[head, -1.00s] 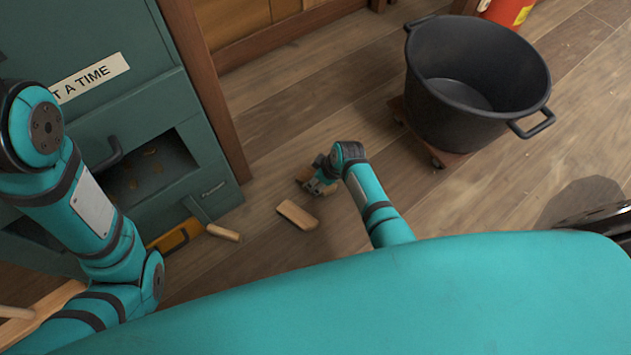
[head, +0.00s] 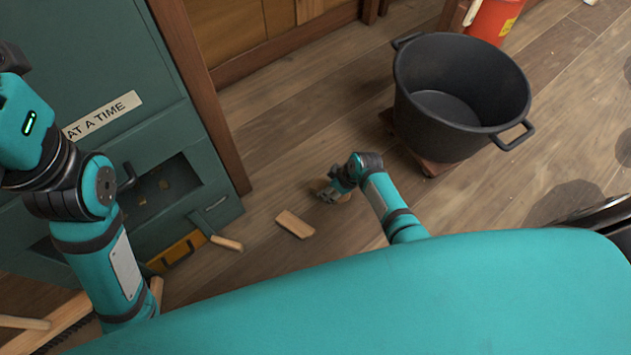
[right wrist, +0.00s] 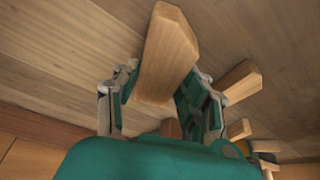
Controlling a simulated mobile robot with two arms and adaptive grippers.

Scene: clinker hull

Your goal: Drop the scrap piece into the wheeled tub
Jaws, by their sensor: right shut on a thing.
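A light wooden scrap piece (right wrist: 170,45) stands out between the fingers of my right gripper (right wrist: 158,92) in the right wrist view. My right gripper is shut on it. In the head view, my right gripper (head: 333,191) is low over the floor, left of the tub, and mostly hides the piece (head: 344,197). The wheeled tub (head: 445,125) is black, round and open, with two side handles, on a low brown wheeled base. The visible part of its inside looks empty. My left arm is at the left of the head view; its gripper is out of view.
Another wooden block (head: 294,224) lies on the floor left of my right gripper. A green cabinet (head: 160,110) with a low opening stands at left, a wood-handled tool (head: 226,243) by its foot. A red container (head: 490,20) stands behind the tub. Floor between gripper and tub looks clear.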

